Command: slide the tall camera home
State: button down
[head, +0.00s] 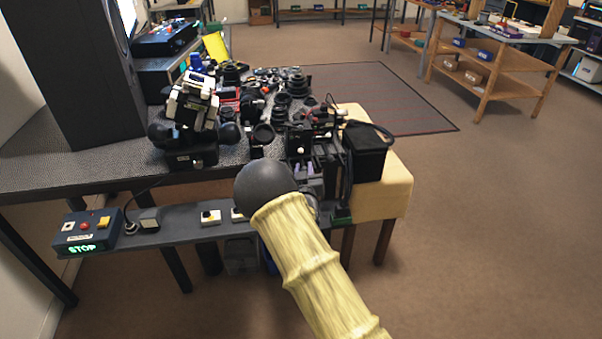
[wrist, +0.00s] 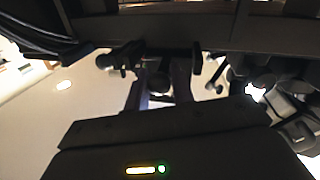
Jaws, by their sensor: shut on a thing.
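Dark camera-like bodies (head: 300,141) stand close together at the right end of the bench; I cannot tell for sure which is the tall camera. My gripper (head: 303,170) is at their near side, partly hidden by my arm. In the wrist view two purplish fingers (wrist: 160,88) are closed on a dark thing (wrist: 158,82), whose outline is hard to make out. A wide dark bar (wrist: 170,30) crosses above the fingers in that view. Whether the held thing touches its surroundings is unclear.
Lenses and camera parts (head: 282,103) crowd the bench behind. A control box reading STOP (head: 86,232) sits on the front shelf (head: 180,228).

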jog(key=c, duration=1.3)
grip_release()
jog(key=shift+o, duration=0.2)
jog(key=s+a, duration=0.1)
jog(key=s, duration=1.6)
jog(key=shift+s+a+p, duration=0.15)
jog(key=shift+s+p, duration=0.05)
jog(key=shift+p, duration=0.2)
